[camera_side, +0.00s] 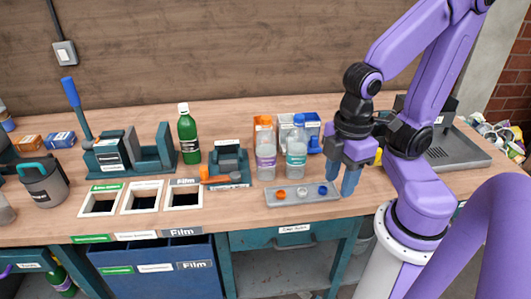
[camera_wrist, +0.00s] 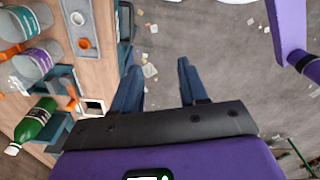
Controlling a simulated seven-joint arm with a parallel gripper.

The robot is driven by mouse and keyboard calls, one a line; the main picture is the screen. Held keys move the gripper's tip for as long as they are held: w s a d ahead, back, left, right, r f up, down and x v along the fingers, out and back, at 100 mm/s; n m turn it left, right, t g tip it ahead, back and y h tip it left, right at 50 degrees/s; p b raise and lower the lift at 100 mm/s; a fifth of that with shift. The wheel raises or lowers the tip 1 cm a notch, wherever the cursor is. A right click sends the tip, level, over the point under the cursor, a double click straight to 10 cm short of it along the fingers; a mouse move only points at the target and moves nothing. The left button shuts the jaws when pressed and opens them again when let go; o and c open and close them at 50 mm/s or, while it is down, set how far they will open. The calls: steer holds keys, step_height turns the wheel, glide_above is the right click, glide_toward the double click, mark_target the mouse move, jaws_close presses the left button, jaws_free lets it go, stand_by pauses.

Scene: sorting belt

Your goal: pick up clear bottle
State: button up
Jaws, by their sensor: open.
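Two clear bottles stand upright at the middle of the bench. One clear bottle (camera_side: 266,163) has an orange cap and a purple label; the other clear bottle (camera_side: 297,160) has a blue cap and a teal label. In the wrist view the teal-labelled bottle (camera_wrist: 22,23) and the purple-labelled bottle (camera_wrist: 38,60) show at the left edge, partly cut off. My gripper (camera_side: 344,184) is open and empty, to the right of both bottles and apart from them, near the right end of the cap tray. Its fingers (camera_wrist: 157,72) point over the floor in the wrist view.
A grey cap tray (camera_side: 312,199) with several caps lies before the bottles. A green bottle (camera_side: 188,137), a small device (camera_side: 229,162) and a press (camera_side: 118,152) stand left. Sorting openings (camera_side: 142,197) are at the front left. A grey tray (camera_side: 462,152) is at the right.

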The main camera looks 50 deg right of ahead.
steer(key=o, duration=1)
steer(key=shift+c, duration=0.2)
steer(key=w+a+r+m, duration=0.1)
steer(key=w+r+m, duration=0.2)
steer(key=w+m, duration=0.55)
step_height(320, 180, up, 6)
steer(key=m, duration=2.2)
glide_above(267, 119)
step_height(267, 119, down, 12)
steer(key=shift+f, duration=0.2)
steer(key=shift+w+d+f, duration=0.15)
steer(key=shift+w+f, duration=0.05)
steer(key=shift+f, duration=1.15)
steer(key=shift+w+d+f, duration=0.1)
steer(key=shift+w+f, duration=0.1)
steer(key=shift+f, duration=1.1)
